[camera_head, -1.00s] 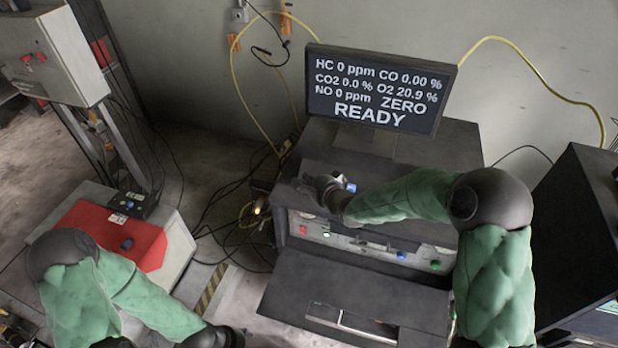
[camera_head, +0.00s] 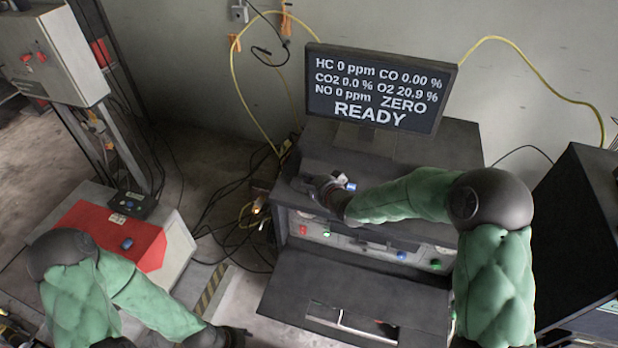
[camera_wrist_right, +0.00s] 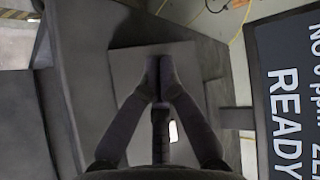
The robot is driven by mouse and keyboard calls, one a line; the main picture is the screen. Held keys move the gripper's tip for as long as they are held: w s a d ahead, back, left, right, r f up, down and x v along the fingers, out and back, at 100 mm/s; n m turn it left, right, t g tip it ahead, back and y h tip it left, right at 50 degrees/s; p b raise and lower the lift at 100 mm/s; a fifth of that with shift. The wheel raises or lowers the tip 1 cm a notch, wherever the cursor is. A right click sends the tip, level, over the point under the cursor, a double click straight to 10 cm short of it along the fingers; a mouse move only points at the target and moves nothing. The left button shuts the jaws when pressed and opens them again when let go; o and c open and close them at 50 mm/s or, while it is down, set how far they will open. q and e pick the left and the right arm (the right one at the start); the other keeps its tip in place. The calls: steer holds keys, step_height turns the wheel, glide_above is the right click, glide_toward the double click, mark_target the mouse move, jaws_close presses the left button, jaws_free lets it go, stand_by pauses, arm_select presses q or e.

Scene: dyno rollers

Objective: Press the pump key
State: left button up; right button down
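The dark analyser cabinet (camera_head: 450,152) carries a row of keys on its front strip: a red one (camera_head: 303,229), a small pale-lit one (camera_head: 326,234), a blue one (camera_head: 401,255) and a green one (camera_head: 436,264). I cannot tell which is the pump key. My right gripper (camera_head: 318,186) is over the cabinet's top left part, above and behind the strip. In the right wrist view its fingers (camera_wrist_right: 160,68) meet at the tips over a flat grey surface, with no object seen between them. My left gripper (camera_head: 228,337) is only partly seen, low near the bottom edge.
The monitor (camera_head: 380,88) on the cabinet reads ZERO and READY. An open drawer or shelf (camera_head: 300,290) juts out below the strip. A red-topped white unit (camera_head: 115,232) stands left, with cables on the floor between. A black cabinet (camera_head: 580,235) stands at right.

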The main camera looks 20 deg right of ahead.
steer(key=shift+w+d+f, duration=0.15)
steer(key=shift+f, duration=0.15)
steer(key=shift+r, duration=0.2)
steer(key=shift+s+a+r, duration=0.2)
steer(key=shift+r, duration=0.05)
steer(key=shift+r, duration=0.1)
stand_by(0.3)
steer(key=shift+s+a+r, duration=0.25)
steer(key=shift+s+r, duration=0.15)
steer(key=shift+r, duration=0.2)
steer(key=r, duration=0.1)
steer(key=s+a+r+p, duration=0.1)
steer(key=s+r+p, duration=0.1)
steer(key=shift+s+a, duration=0.2)
steer(key=shift+a, duration=0.1)
